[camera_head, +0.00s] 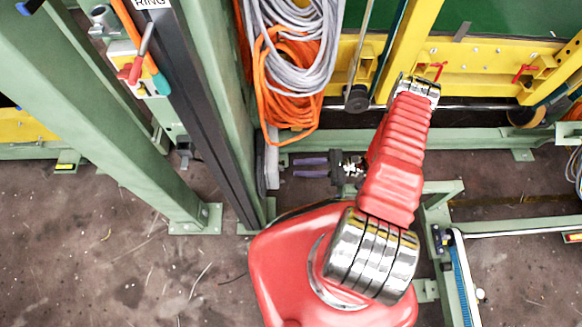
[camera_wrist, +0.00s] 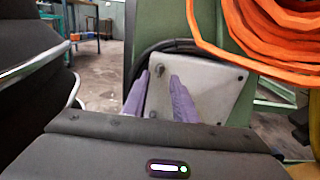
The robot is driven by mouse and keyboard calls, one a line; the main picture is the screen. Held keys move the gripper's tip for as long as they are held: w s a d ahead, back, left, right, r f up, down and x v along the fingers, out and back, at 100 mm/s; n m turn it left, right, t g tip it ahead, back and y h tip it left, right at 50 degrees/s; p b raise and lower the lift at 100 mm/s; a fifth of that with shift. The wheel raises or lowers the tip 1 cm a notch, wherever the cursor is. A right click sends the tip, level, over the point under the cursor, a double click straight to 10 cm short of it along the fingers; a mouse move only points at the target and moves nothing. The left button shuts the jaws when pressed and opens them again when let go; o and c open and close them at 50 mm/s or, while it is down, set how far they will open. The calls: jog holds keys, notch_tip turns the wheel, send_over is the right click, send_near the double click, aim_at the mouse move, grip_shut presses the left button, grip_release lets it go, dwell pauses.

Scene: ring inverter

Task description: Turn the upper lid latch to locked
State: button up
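My gripper (camera_head: 294,167) has two purple fingers pointing left in the head view, with a clear gap between them. In the wrist view my gripper (camera_wrist: 159,76) is open and empty. A pale grey box lid (camera_wrist: 208,88) with small dark fasteners lies ahead of the fingers. A small dark knob (camera_wrist: 159,70), perhaps the upper latch, shows between the fingertips, and another (camera_wrist: 155,114) sits lower. Whether either is locked cannot be told. In the head view the grey box (camera_head: 271,165) shows edge-on on a green post, a little left of the fingertips and apart from them.
Orange cable (camera_wrist: 285,30) hangs at the upper right of the lid. In the head view grey cables (camera_head: 300,50) hang above the gripper. A yellow frame (camera_head: 480,70) with red handles stands behind. A green post (camera_head: 205,80) stands left of the box.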

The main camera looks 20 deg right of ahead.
aim_at(281, 169)
jog(key=shift+x, duration=2.3)
jog(key=shift+c, duration=0.2)
grip_shut()
